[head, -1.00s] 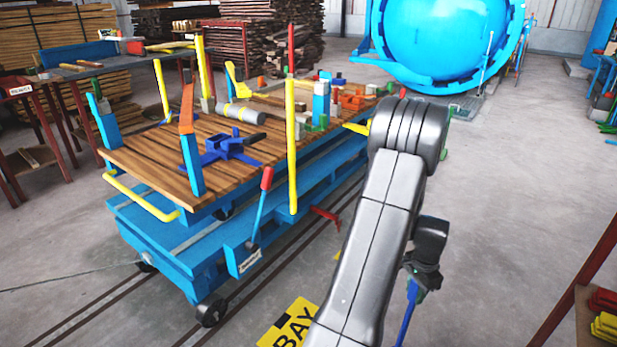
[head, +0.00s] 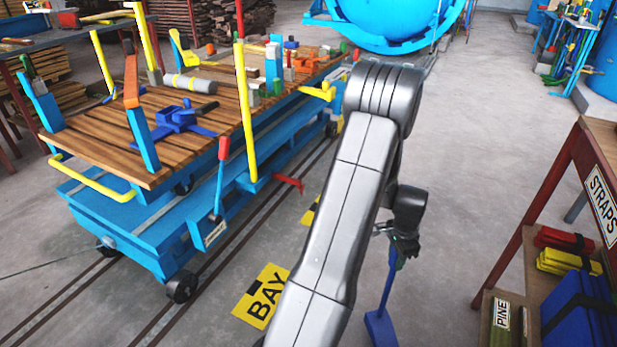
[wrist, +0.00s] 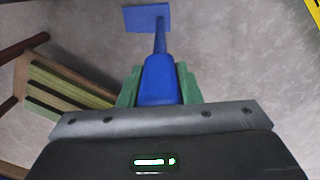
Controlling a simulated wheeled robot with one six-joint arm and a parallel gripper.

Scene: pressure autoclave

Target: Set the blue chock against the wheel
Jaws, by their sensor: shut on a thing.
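The blue chock (head: 381,324) is a flat blue block on a long blue handle. My gripper (head: 402,250) is shut on the handle's upper end, and the chock hangs below it over the floor, right of my arm. In the wrist view the green fingers of my gripper (wrist: 159,88) close on both sides of the handle, and the chock's block (wrist: 147,18) shows at the far end. The cart's near wheel (head: 182,286) is dark and stands on the rails at the left, well apart from the chock.
The blue cart (head: 150,235) with its loaded wooden deck fills the left. A yellow BAY sign (head: 262,296) lies on the floor between cart and arm. A red-brown rack (head: 530,245) with straps and blue pieces stands at the right. Floor behind the arm is clear.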

